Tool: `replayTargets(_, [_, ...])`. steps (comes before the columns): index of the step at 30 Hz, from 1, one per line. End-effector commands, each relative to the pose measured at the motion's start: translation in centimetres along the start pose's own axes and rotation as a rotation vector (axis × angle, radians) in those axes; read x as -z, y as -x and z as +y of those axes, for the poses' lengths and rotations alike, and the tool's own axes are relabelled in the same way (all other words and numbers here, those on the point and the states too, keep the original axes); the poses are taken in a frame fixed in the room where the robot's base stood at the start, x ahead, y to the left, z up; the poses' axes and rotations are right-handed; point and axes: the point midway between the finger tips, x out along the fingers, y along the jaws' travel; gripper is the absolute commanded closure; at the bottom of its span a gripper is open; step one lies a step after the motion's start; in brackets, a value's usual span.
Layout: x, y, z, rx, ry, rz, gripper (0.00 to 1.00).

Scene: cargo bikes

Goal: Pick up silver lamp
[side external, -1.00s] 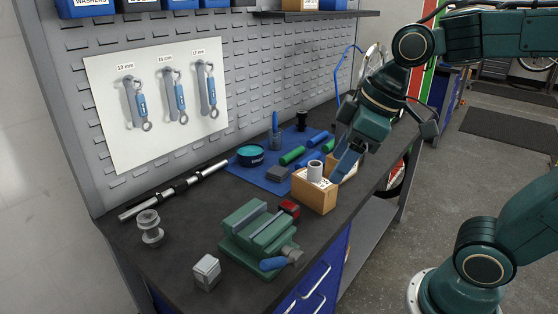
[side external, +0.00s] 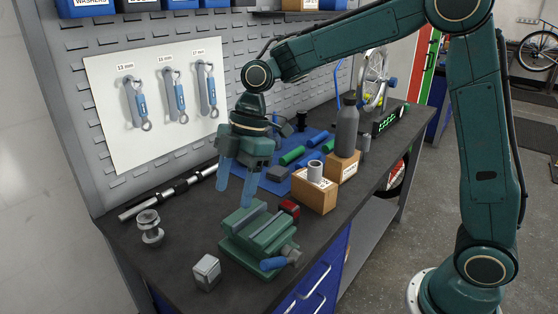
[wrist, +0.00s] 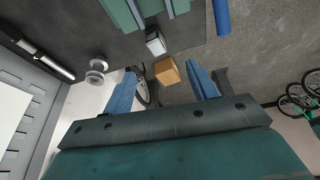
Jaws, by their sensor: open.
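A small silver block-shaped object (side external: 206,271), which looks like the silver lamp, stands on the near end of the dark bench. It also shows at the top middle of the wrist view (wrist: 155,43). My gripper (side external: 235,196) is open, with its blue fingers pointing down and nothing between them. It is above the bench by the green vise, up and behind the lamp in the side view. In the wrist view the lamp lies beyond the open fingers (wrist: 162,82), apart from them.
The green vise (side external: 258,235) with a blue handle stands right beside the lamp. A silver hub (side external: 149,227) stands to the left. Bench in front of the hub is clear.

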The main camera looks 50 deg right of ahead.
Motion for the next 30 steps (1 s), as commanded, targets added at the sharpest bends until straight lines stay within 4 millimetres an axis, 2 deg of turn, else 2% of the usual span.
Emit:
replayTargets(3, [0.6, -2.2, 1.3, 0.046, 0.101, 0.018, 0.42])
replayTargets(9, [1.1, -4.6, 2.4, 0.090, 0.215, 0.044, 0.42])
replayTargets(23, [1.3, -5.9, 2.6, 0.103, 0.247, 0.053, 0.42])
replayTargets(30, [1.4, -8.8, 2.2, 0.105, 0.247, 0.052, 0.42])
